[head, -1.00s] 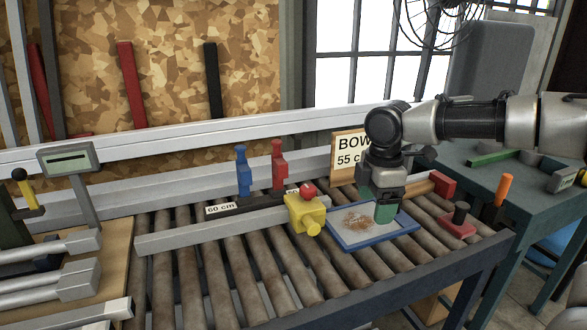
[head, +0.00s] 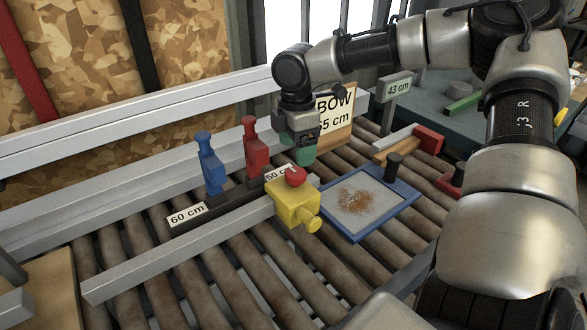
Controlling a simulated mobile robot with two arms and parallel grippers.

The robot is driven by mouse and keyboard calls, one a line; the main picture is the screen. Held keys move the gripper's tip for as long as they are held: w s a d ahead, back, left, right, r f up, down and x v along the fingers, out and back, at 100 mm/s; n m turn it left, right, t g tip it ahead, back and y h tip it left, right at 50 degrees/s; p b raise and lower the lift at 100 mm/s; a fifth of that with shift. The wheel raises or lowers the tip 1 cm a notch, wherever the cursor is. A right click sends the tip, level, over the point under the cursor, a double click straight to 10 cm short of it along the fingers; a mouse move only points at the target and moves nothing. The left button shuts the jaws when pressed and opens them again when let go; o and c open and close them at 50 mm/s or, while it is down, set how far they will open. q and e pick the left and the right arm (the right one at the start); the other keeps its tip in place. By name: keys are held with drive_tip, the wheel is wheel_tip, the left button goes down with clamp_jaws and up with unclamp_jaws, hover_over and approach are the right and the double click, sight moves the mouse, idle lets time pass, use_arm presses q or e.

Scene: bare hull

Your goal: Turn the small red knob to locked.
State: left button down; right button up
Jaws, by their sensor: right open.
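The small red knob (head: 296,176) sits on top of a yellow block (head: 293,203), which is on the front rail and has a round yellow knob (head: 314,225) on its front side. My right gripper (head: 303,156), with green fingertips, points down just above and behind the red knob in the picture. It is open with nothing visible in it, and I see no contact with the red knob. The gap between its fingers is hard to make out from here. Any mark for locked on the block is not readable. My left gripper is out of view.
A blue stop (head: 211,163) and a red stop (head: 255,152) stand on a dark bar behind the rail, by labels "60 cm" and "50 cm". A blue-framed tray (head: 352,233) lies right of the block on the rollers. A "BOW" sign (head: 335,117) stands behind the gripper.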

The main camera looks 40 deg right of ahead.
sight(295, 172)
wheel_tip(295, 172, down, 7)
drive_tip(key=shift+w+r, duration=0.15)
drive_tip(key=c, duration=0.9)
